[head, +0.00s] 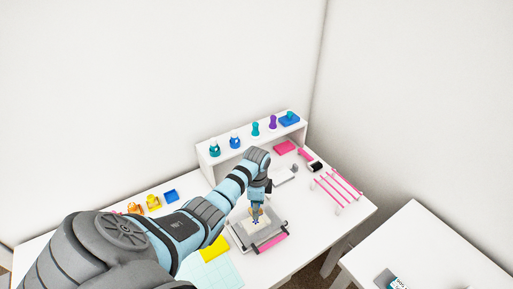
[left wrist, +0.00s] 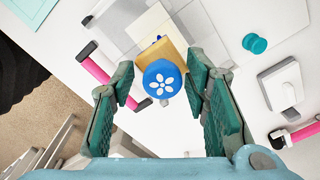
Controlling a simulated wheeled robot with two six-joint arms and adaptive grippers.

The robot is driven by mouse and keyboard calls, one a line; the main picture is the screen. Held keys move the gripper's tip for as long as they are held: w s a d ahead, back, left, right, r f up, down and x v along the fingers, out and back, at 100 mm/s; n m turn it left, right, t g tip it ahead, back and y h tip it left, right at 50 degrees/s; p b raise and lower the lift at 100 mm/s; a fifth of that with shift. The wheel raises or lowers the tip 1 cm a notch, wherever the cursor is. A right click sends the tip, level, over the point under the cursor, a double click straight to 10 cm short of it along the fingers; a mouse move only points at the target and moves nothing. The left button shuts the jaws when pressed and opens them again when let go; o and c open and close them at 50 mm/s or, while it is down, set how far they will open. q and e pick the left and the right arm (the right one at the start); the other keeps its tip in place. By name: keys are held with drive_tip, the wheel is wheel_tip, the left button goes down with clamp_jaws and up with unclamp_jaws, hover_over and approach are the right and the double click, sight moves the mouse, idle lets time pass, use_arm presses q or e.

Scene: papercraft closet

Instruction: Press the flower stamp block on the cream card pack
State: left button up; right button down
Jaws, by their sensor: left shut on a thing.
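The flower stamp block (left wrist: 162,78) has a round blue top with a white flower and a tan body. My left gripper (left wrist: 165,95) is shut on it, a finger on each side. In the head view my left gripper (head: 257,207) points down over the cream card pack (head: 248,227), which lies on a grey device with a pink handle (head: 271,243). The pack also shows in the left wrist view (left wrist: 146,22), just beyond the block. A small blue patch shows beside the block on the pack. Whether the block touches the pack is hidden. My right gripper is out of view.
A white shelf (head: 248,142) with teal, blue and purple items stands behind. Pink bars (head: 337,190) lie to the right. A yellow sheet (head: 214,248) and pale green mat (head: 222,270) lie at the front left. A second white table (head: 425,250) stands at the right.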

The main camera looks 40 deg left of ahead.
use_arm(q)
drive_tip(key=s+d, duration=0.4)
drive_tip(key=shift+s, duration=0.35)
idle(0.3)
